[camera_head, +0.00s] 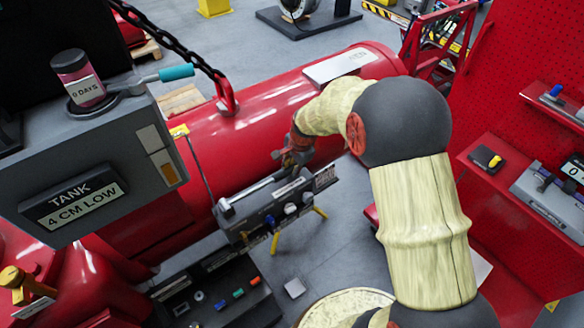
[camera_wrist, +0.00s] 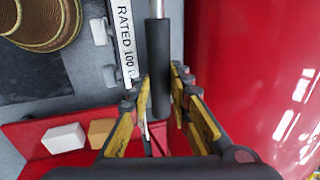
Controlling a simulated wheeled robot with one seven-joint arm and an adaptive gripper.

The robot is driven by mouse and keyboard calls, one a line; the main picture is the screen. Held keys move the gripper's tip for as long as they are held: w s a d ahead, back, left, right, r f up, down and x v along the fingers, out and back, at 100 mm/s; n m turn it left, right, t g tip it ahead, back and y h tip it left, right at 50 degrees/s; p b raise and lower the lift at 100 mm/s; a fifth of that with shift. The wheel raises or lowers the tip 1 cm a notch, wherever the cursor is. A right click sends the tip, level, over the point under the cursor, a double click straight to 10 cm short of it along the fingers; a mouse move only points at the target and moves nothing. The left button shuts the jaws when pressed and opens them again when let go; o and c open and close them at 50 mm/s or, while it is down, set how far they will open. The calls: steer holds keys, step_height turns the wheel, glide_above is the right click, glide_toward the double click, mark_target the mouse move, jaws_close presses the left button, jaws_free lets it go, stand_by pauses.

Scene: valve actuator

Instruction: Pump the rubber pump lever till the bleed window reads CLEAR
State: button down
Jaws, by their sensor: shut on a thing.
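The pump lever (camera_wrist: 158,60) is a metal rod with a black rubber grip, seen in the wrist view. My gripper (camera_wrist: 162,98) has its yellow-padded fingers on both sides of the grip and is shut on it. In the head view my gripper (camera_head: 293,152) is at the far end of the lever rod (camera_head: 252,190), which lies tilted above the grey pump unit (camera_head: 278,213). That unit carries several knobs and a label. I cannot make out a bleed window or its reading.
A grey box (camera_head: 95,165) at left bears a sign (camera_head: 73,200) reading "TANK 4 CM LOW" and a teal-handled tool (camera_head: 176,73). A large red tank (camera_head: 240,130) lies close behind the lever. A chain (camera_head: 165,40) hangs to it. A red shelf (camera_head: 520,190) stands at right.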

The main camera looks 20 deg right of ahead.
steer(key=shift+a+r+t+h+p, duration=0.15)
steer(key=shift+r+h+p, duration=0.2)
steer(key=shift+r+p, duration=0.45)
steer(key=shift+a+r+t+h+p, duration=0.15)
steer(key=shift+r+h+p, duration=0.2)
steer(key=shift+r, duration=0.75)
steer(key=r+b, duration=0.1)
steer(key=r+h+b, duration=0.1)
steer(key=b, duration=0.1)
steer(key=shift+s+a+r+n, duration=0.1)
steer(key=shift+a+r+n, duration=0.15)
steer(key=shift+a+n, duration=0.1)
steer(key=shift+s+a+r+t+h+b, duration=0.1)
steer(key=shift+a+r+t+h+b, duration=0.25)
steer(key=shift+r+b, duration=0.65)
steer(key=shift+s+a+r+t+h+b, duration=0.2)
steer(key=shift+r+h+b, duration=0.3)
steer(key=shift+r+b, duration=0.5)
steer(key=shift+s+a+r+t+h+b, duration=0.1)
steer(key=shift+a+r+h+b, duration=0.45)
steer(key=shift+b, duration=0.7)
steer(key=shift+d+r, duration=0.15)
steer(key=shift+d, duration=0.05)
steer(key=c, duration=1.6)
jaws_free()
